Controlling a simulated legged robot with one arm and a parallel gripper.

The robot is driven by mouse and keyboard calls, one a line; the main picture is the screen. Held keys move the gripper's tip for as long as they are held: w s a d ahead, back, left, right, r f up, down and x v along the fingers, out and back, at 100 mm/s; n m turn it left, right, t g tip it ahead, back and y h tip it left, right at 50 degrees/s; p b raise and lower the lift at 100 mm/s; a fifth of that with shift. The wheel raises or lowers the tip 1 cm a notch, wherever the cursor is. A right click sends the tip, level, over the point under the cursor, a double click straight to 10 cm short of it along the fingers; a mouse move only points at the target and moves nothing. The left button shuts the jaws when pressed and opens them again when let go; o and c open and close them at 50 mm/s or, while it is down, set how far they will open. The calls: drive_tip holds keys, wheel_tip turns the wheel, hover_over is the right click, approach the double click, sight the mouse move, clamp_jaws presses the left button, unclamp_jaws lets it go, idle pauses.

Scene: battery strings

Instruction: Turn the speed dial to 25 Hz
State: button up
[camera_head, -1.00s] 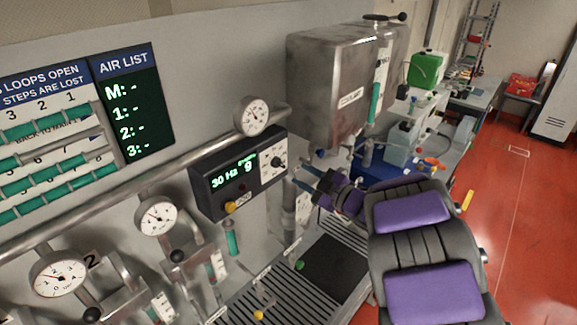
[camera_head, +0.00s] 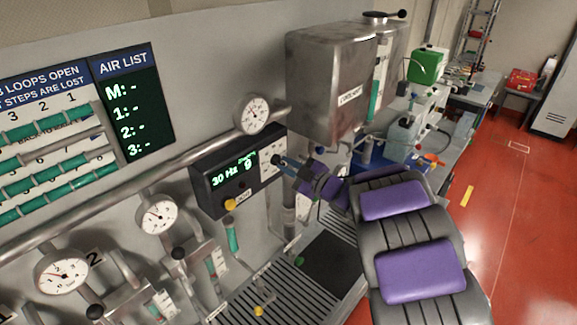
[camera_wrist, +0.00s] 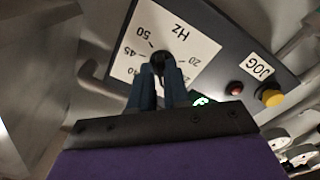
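The speed dial (camera_wrist: 160,60) is a small dark knob on a white scale plate (camera_wrist: 185,28) marked in Hz, with 50, 45, 40 and 20 readable in the wrist view. My gripper (camera_head: 279,161) is at the dial and hides the knob in the head view. In the wrist view its two blue fingers (camera_wrist: 161,72) are close together with the knob between their tips, and they look shut on it. The display (camera_head: 233,172) on the dark control box (camera_head: 208,196) reads 30 Hz. The knob's pointer is hidden.
A yellow button (camera_head: 230,204) by the JOG label and a small red button (camera_wrist: 234,88) are on the same box. A gauge (camera_head: 253,114) and pipe are just above it. A metal tank (camera_head: 325,85) stands to the right, above my arm.

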drive_tip(key=shift+a, duration=0.2)
clamp_jaws()
drive_tip(key=shift+n+b, duration=0.3)
drive_tip(key=shift+b, duration=0.4)
drive_tip(key=shift+f+n+b, duration=0.1)
drive_tip(key=shift+n+b, duration=0.2)
drive_tip(key=shift+b, duration=0.2)
drive_tip(key=n+b, duration=0.3)
drive_tip(key=b, duration=0.2)
drive_tip(key=n+b, duration=0.3)
drive_tip(key=b, duration=0.1)
drive_tip(key=shift+n+b, duration=0.3)
drive_tip(key=shift+b, duration=0.1)
drive_tip(key=shift+r, duration=0.2)
